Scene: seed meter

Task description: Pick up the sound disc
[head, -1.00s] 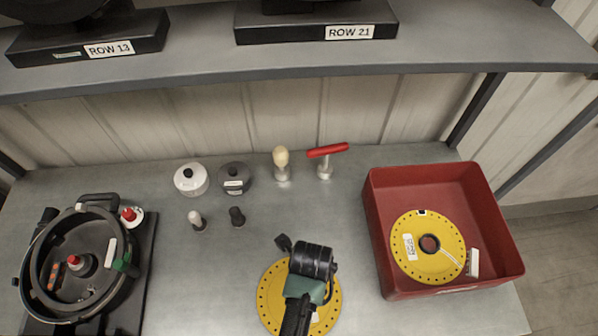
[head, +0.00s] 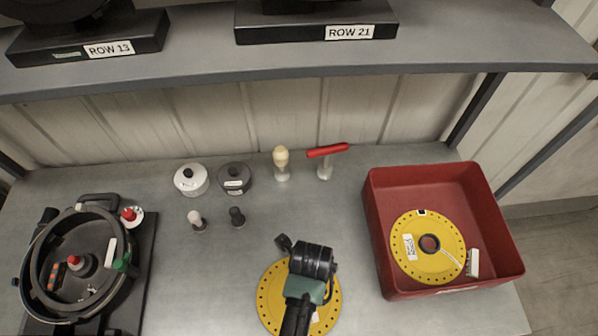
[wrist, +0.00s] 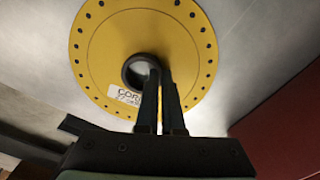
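A whole yellow disc (head: 270,300) with small holes round its rim lies flat on the grey bench, partly hidden under my arm in the head view. In the wrist view the same disc (wrist: 105,60) shows a dark centre ring and a white label with partly covered lettering. My gripper (wrist: 160,74) is over its centre. The two dark fingers are close together at the right side of the ring, one at the hole and one outside it, and look closed on the ring's wall. A second yellow disc (head: 408,228), with a pale crack-like line and a white tag, leans in the red bin.
The red bin (head: 384,258) stands right of my gripper. A round black seed meter housing (head: 35,275) is at the left. Knobs, pucks and a red T-handle tool (head: 327,151) stand at the back. A shelf (head: 200,70) overhangs the rear. Bench between housing and disc is clear.

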